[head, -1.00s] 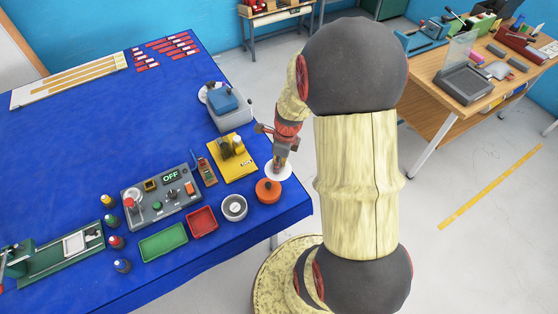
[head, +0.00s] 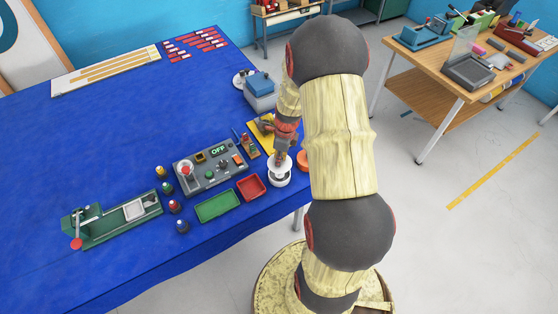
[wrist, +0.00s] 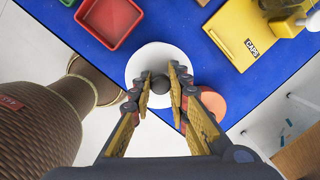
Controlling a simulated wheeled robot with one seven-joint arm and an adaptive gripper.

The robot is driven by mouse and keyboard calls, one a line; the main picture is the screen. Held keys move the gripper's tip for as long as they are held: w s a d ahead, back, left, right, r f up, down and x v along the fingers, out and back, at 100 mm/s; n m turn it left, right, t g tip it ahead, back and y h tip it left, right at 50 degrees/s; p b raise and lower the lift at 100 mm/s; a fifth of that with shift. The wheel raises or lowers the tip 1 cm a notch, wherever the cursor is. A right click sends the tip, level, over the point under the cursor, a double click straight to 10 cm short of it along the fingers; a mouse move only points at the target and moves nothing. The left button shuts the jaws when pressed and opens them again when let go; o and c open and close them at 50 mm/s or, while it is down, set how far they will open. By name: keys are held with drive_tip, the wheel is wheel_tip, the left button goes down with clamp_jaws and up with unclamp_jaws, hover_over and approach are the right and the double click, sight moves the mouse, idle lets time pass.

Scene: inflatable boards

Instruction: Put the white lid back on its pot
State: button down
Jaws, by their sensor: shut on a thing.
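The white lid (wrist: 142,62) is a round disc with a dark knob, and it fills the middle of the wrist view. My gripper (wrist: 162,85) is shut on the knob, with a finger on each side. In the head view my gripper (head: 281,157) points down over the pot (head: 280,182), a small pale round vessel near the table's front right edge. The lid (head: 272,166) is directly above or on the pot. The lid hides the pot's mouth, and I cannot tell whether the two touch.
An orange round object (head: 303,160) stands close to the right, partly behind my arm. A red tray (head: 250,187), a green tray (head: 217,206) and a grey control box (head: 209,172) stand to the left. A yellow board (wrist: 243,37) lies behind.

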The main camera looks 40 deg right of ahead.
drive_tip(key=shift+a+f+b, duration=0.2)
drive_tip(key=shift+f+b, duration=0.25)
drive_tip(key=shift+f, duration=0.1)
drive_tip(key=shift+d+f+b, duration=0.1)
drive_tip(key=shift+f+b, duration=1.7)
drive_tip(key=shift+f, duration=0.85)
drive_tip(key=shift+p, duration=0.65)
drive_tip(key=c, duration=1.6)
unclamp_jaws()
drive_tip(key=shift+o, duration=0.5)
drive_tip(key=o, duration=0.4)
drive_tip(key=shift+c, duration=0.2)
drive_tip(key=shift+r, duration=0.1)
